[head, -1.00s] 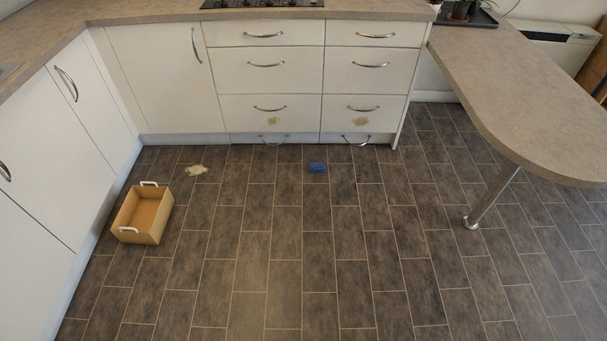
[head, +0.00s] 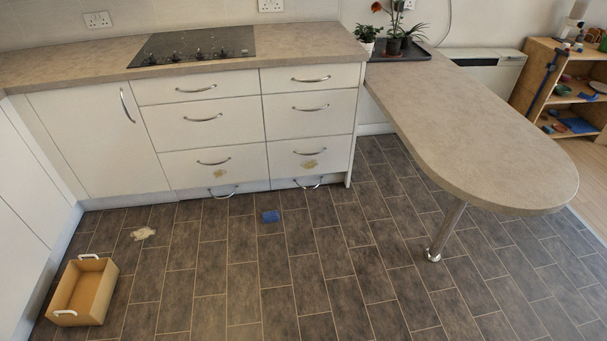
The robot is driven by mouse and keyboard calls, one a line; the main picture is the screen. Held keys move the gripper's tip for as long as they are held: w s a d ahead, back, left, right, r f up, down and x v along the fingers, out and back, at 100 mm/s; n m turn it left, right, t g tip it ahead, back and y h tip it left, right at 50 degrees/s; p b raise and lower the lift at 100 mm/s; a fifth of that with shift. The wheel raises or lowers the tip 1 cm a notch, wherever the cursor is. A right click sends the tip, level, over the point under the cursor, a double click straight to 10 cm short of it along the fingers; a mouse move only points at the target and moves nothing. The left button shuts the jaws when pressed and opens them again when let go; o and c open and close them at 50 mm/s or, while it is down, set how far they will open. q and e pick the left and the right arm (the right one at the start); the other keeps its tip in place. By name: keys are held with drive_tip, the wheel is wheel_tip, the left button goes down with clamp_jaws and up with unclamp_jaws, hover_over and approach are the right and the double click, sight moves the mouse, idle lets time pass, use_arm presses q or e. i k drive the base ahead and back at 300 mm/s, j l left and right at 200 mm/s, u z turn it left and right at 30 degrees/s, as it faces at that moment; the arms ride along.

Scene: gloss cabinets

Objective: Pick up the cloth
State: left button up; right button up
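A small blue folded piece, which looks like the cloth (head: 270,216), lies on the dark tiled floor in front of the drawers, in the head view. It is too small to make out its folds. A pale beige patch (head: 143,233) lies on the floor further left; I cannot tell whether it is a spill or fabric. Neither of my grippers is in view, and nothing touches the blue piece.
An open tan box (head: 84,292) with white handles stands on the floor at the lower left. White drawers (head: 213,137) line the back. A rounded counter (head: 480,140) on a metal leg (head: 445,232) juts out at the right. The middle floor is clear.

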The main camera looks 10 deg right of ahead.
sight(271, 216)
drive_tip(key=i+u, duration=0.1)
drive_tip(key=i, duration=0.35)
drive_tip(key=i+l+u, duration=0.1)
drive_tip(key=i, duration=0.3)
